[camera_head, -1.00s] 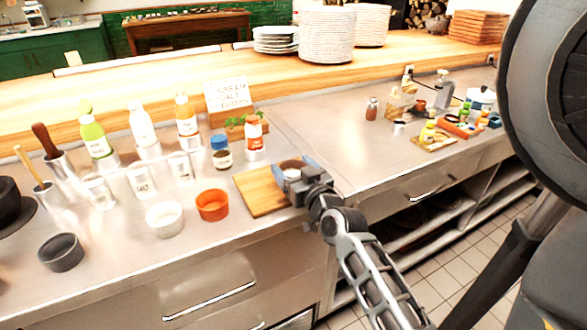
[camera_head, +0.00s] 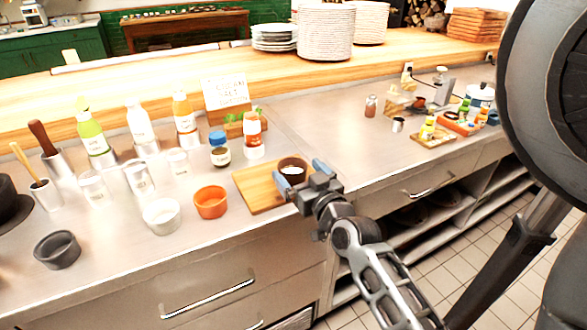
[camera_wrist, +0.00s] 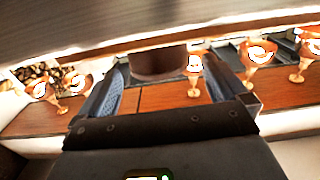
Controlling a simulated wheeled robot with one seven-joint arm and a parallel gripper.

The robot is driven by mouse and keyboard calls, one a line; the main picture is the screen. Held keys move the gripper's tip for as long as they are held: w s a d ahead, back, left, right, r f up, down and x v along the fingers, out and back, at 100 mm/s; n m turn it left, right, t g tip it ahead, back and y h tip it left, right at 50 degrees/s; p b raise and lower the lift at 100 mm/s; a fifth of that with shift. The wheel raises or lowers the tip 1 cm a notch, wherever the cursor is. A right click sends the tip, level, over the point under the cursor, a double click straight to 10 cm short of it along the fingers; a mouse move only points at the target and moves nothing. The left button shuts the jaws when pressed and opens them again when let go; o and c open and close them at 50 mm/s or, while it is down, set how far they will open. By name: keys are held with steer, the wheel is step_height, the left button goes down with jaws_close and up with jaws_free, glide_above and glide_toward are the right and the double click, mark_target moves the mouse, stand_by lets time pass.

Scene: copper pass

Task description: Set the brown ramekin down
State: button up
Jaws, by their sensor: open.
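The brown ramekin (camera_head: 292,168), with something white inside, rests on the wooden board (camera_head: 253,189) near its right end. My gripper (camera_head: 302,172) is open at the ramekin's near right side, with its blue-padded fingers apart. In the wrist view the ramekin (camera_wrist: 158,65) shows dark, just beyond and between the open fingertips of the gripper (camera_wrist: 165,85). Whether a finger still touches it is hard to tell.
An orange ramekin (camera_head: 211,202), a white ramekin (camera_head: 161,215) and a dark grey one (camera_head: 57,250) stand left of the board. Bottles and a blue-lidded jar (camera_head: 220,150) stand behind.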

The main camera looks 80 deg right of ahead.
steer(key=b+v, duration=0.1)
steer(key=v, duration=0.7)
stand_by(0.5)
steer(key=a+f+n+t+y, duration=0.2)
steer(key=a+n+t+y, duration=0.3)
steer(key=a, duration=0.9)
steer(key=s+a+r+n+y, duration=0.1)
steer(key=s+a+n+y, duration=0.1)
steer(key=a, duration=0.5)
steer(key=s+a+n+g+y, duration=0.1)
steer(key=s+a+n+y, duration=0.1)
steer(key=a+y, duration=0.4)
steer(key=shift+s+a+r+n+g, duration=0.35)
steer(key=shift+s+a, duration=0.25)
steer(key=shift+s, duration=0.3)
